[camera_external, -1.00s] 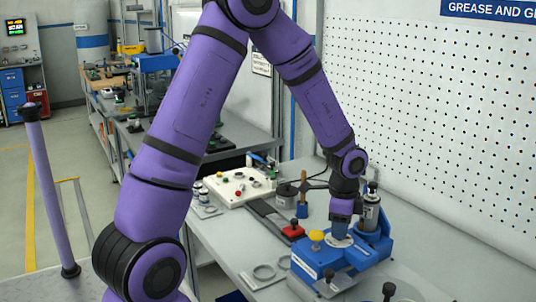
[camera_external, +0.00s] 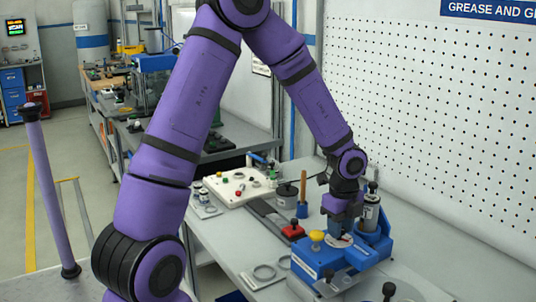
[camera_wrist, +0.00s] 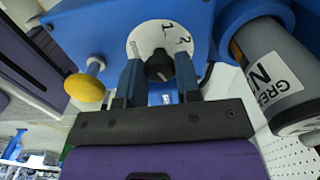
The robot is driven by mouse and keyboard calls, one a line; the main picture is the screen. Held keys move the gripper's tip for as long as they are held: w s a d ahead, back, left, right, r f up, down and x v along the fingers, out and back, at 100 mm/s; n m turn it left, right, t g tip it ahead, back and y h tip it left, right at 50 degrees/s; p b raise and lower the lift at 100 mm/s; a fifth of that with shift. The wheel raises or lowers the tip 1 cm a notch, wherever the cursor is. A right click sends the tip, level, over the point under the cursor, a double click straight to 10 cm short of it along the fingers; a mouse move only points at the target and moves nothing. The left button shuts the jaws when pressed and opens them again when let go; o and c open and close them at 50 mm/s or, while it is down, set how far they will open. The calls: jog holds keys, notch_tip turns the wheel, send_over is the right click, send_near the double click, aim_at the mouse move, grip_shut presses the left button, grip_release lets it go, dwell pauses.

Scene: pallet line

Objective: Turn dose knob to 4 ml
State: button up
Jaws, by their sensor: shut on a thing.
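The dose knob (camera_wrist: 158,66) is a dark knob with a light pointer mark, set in a white dial (camera_wrist: 148,34) on the blue dispenser (camera_external: 325,264). The numbers 1 and 2 show on the dial in the wrist view; the rest of the scale is hidden behind my gripper. My gripper (camera_wrist: 158,72) is over the dial, its two blue fingers shut on the knob from both sides. In the external view my gripper (camera_external: 341,232) reaches down onto the dispenser and mostly hides the knob. I cannot tell which number the pointer is at.
A yellow knob (camera_external: 317,236) sits on the dispenser left of the dial, and a grease cylinder (camera_external: 371,213) stands at its right.

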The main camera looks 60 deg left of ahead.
dwell(0.5)
jog(key=o, duration=0.9)
jog(key=shift+r, duration=5.45)
jog(key=s+d+r+n+t+y, duration=0.25)
jog(key=s+r+n, duration=0.65)
jog(key=s+r, duration=0.5)
jog(key=s+r+n+t, duration=0.1)
jog(key=s+n, duration=0.2)
jog(key=s, duration=0.1)
jog(key=s+r+n+h, duration=0.1)
jog(key=s+n, duration=0.1)
jog(key=s, duration=0.3)
jog(key=s+d+r+n+t+h, duration=0.1)
jog(key=s+n, duration=0.2)
jog(key=s, duration=0.2)
jog(key=shift+s+d+r+n+t+h, duration=0.1)
jog(key=shift+n+t+h, duration=0.15)
jog(key=shift+n+t, duration=0.1)
